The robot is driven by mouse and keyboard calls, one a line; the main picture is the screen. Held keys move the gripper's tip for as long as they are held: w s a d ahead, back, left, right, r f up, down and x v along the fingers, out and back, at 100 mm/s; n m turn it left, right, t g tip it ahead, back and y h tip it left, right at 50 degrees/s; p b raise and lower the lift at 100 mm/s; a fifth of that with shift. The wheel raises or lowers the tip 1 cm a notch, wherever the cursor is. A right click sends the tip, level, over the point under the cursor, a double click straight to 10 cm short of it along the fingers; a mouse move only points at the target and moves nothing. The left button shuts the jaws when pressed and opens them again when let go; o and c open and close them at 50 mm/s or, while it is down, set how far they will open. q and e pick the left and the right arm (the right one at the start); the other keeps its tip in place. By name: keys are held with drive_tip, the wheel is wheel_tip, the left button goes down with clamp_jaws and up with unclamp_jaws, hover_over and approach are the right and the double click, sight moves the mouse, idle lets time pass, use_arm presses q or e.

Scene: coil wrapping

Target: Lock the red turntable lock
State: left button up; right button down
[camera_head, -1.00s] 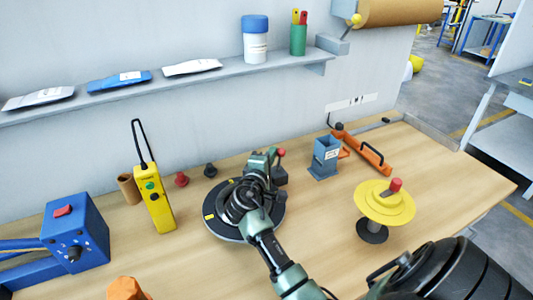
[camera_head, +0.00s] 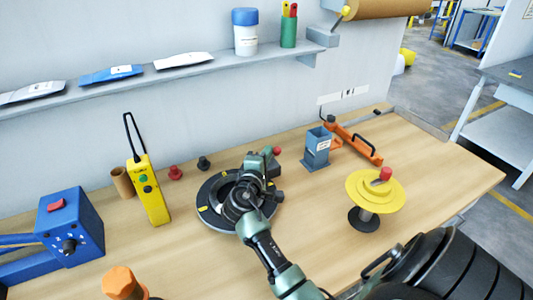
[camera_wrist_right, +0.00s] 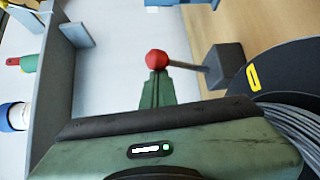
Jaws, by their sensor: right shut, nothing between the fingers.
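The black turntable (camera_head: 207,214) with yellow marks lies flat on the bench. At its far right edge is the turntable lock, a lever with a red ball knob (camera_head: 276,150). In the right wrist view the red knob (camera_wrist_right: 157,60) sits on a thin grey rod rising from a dark grey block (camera_wrist_right: 225,66) beside the turntable rim. My right gripper (camera_head: 266,157) is over the turntable, shut and empty, its tips close to the knob. In the wrist view the green fingers (camera_wrist_right: 156,88) end right at the knob; I cannot tell if they touch. My left gripper is not in view.
A yellow spool (camera_head: 362,190) stands right of the turntable. A yellow pendant (camera_head: 153,192) and a blue control box (camera_head: 82,235) stand left.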

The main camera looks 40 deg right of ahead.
drive_tip(key=shift+d, duration=0.1)
drive_tip(key=shift+s+a+f, duration=0.15)
drive_tip(key=shift+s+a, duration=0.2)
drive_tip(key=shift+a, duration=0.15)
drive_tip(key=b+v, duration=0.1)
drive_tip(key=v, duration=0.5)
drive_tip(key=shift+s+a+b, duration=0.15)
drive_tip(key=shift+a+b, duration=0.2)
drive_tip(key=shift+r, duration=0.3)
